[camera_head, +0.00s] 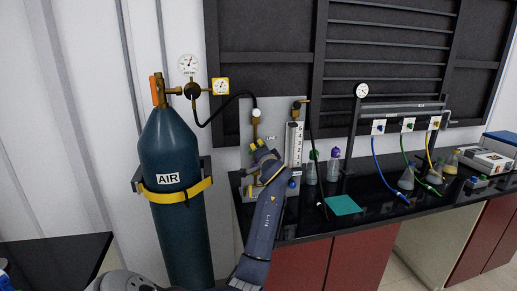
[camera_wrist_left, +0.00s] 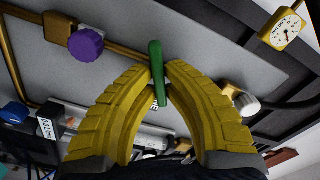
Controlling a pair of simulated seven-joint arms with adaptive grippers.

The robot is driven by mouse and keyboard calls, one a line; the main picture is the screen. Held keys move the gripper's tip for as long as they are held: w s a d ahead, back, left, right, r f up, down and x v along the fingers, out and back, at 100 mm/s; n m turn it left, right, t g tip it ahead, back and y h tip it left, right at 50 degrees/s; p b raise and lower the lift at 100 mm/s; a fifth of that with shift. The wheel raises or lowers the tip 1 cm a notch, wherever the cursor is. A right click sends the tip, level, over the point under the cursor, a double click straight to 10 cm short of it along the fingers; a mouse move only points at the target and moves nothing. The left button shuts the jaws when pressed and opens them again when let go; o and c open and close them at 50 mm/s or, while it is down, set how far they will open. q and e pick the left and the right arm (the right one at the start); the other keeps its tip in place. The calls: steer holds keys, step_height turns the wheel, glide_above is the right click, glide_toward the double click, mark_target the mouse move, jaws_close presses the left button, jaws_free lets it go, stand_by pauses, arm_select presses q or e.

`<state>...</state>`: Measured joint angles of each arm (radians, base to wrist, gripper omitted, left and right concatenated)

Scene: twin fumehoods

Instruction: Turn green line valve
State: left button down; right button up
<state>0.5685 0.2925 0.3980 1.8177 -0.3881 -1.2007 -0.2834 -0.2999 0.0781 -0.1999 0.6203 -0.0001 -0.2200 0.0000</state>
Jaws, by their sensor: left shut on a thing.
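My left gripper (camera_head: 258,146) reaches up to the grey line panel (camera_head: 246,128) beside the air cylinder. In the left wrist view, the yellow fingers of my left gripper (camera_wrist_left: 160,74) are closed on a green valve handle (camera_wrist_left: 156,62). The handle is a slim bar that stands upright in that view, between the fingertips, in front of a brass pipe (camera_wrist_left: 125,48). In the head view the handle is hidden behind the gripper. My right gripper is in neither view.
A purple knob (camera_wrist_left: 86,43) sits on the same pipe, left of my fingers. The blue AIR cylinder (camera_head: 172,225) with gauges stands left of my arm. A black bench (camera_head: 375,213) holds flasks and a teal mat (camera_head: 342,205); hoses (camera_head: 384,173) hang above it.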

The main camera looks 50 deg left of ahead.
arm_select(q)
steer(key=m, duration=0.5)
steer(key=shift+f+m, duration=0.15)
steer(key=shift+m, duration=0.15)
stand_by(0.4)
steer(key=c, duration=1.5)
jaws_free()
steer(key=v, duration=1.2)
steer(key=shift+f, duration=0.1)
